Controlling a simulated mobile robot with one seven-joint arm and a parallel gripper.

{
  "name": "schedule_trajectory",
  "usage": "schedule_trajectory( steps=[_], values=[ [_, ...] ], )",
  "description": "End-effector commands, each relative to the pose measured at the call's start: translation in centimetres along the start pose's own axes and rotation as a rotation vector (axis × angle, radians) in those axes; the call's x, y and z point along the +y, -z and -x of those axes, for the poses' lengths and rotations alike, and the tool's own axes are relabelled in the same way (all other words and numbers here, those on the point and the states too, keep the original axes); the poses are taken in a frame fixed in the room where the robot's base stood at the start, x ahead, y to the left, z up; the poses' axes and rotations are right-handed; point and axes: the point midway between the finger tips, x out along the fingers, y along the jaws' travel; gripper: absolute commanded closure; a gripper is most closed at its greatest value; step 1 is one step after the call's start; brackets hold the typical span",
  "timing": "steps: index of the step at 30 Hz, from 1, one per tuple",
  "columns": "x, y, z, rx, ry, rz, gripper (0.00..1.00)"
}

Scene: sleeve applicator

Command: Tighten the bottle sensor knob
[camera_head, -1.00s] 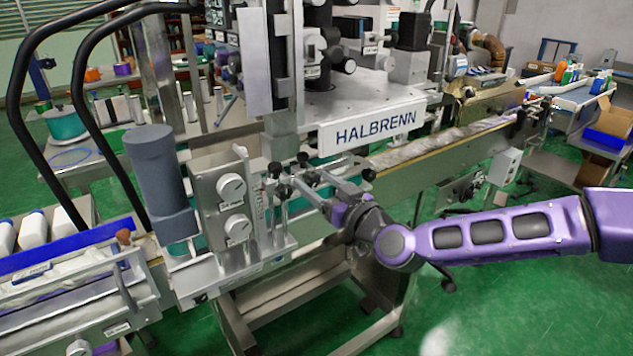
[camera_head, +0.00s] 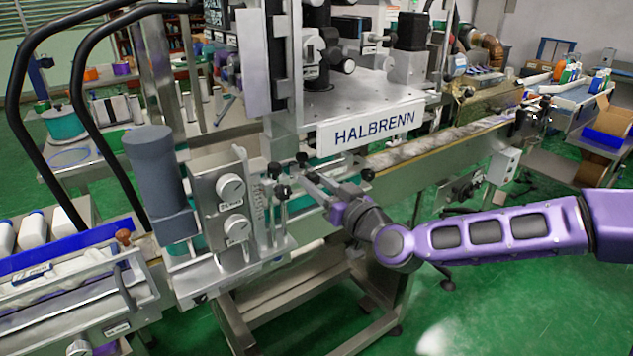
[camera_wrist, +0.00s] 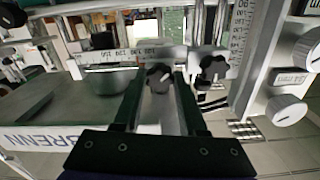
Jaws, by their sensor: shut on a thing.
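My gripper (camera_head: 308,178) reaches in from the right to the front of the labelling machine, among several small black knobs. In the wrist view its two fingers (camera_wrist: 158,82) stand on either side of a black lobed knob (camera_wrist: 158,76), which I take for the bottle sensor knob, and are shut on it. The knob sits on a metal bracket by a printed scale. A second black knob (camera_wrist: 213,67) is just right of the fingers, apart from them. In the head view the held knob is hard to single out.
A plate with two white dials (camera_head: 232,188) stands left of my gripper, with a grey cylinder (camera_head: 158,180) beyond it. The HALBRENN panel (camera_head: 375,128) is above and to the right. The conveyor (camera_head: 440,143) runs off to the right. Green floor is open in front.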

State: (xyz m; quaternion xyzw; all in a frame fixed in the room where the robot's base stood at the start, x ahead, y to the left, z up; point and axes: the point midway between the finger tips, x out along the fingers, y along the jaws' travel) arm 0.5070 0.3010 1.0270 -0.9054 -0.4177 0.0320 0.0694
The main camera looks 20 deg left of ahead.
Motion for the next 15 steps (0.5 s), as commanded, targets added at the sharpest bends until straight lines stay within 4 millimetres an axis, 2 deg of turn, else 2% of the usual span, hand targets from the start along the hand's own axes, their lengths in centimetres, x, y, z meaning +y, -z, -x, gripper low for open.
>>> schedule_trajectory(
  steps=[15],
  values=[
    [0.03,0.17,-0.03,0.002,0.0,-0.468,1.0]
  ],
)
